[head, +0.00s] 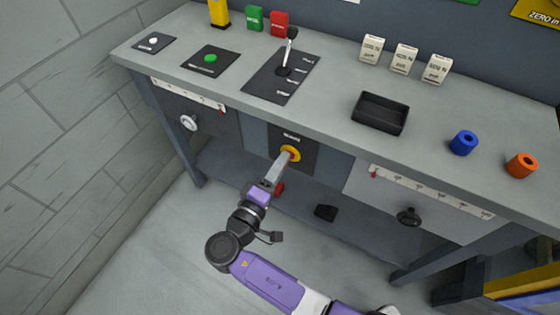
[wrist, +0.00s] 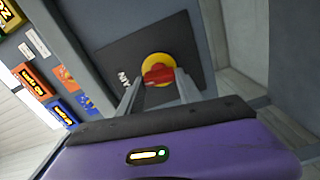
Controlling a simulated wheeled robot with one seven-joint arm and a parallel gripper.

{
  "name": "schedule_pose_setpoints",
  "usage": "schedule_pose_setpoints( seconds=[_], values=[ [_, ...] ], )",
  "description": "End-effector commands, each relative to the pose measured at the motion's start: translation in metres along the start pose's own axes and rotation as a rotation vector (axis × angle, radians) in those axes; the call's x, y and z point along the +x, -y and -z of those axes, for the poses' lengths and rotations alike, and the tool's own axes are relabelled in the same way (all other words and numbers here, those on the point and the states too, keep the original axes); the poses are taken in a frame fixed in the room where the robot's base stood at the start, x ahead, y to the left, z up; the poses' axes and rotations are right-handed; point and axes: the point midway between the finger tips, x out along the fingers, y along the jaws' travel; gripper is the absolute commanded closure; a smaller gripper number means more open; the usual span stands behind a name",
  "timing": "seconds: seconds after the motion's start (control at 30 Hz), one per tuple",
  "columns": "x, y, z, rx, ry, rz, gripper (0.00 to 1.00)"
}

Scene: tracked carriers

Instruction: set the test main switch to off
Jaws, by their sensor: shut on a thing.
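The main switch is a red handle on a round yellow plate (head: 291,153), set in a black panel on the bench's front, under the table top. In the wrist view the red handle (wrist: 159,75) sits between my fingers, in front of the yellow disc (wrist: 166,62). My gripper (head: 283,160) reaches the switch from the front and is shut on the red handle.
On the bench top (head: 335,125) stand a lever (head: 289,50), a black tray (head: 380,113), white blocks (head: 404,58), and a blue (head: 464,143) and an orange ring (head: 521,165). A white knob (head: 189,122) and a black knob (head: 408,216) stick out on either side of the switch.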

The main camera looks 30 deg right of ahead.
Motion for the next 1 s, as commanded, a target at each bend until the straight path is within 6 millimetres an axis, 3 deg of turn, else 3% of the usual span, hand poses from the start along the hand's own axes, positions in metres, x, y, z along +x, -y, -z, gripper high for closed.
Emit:
schedule_pose_setpoints(
  seconds=[0.3,0.87,0.9,1.0],
  values=[
    [-0.0007,0.0004,0.0004,-0.131,-0.001,0.001,0.99],
    [-0.0009,0.0016,0.0004,-0.161,-0.002,0.001,0.99],
    [-0.0009,0.0016,0.0004,-0.161,-0.002,0.001,0.54],
    [-0.0008,0.0016,0.0003,-0.161,-0.002,0.001,0.36]
  ],
)
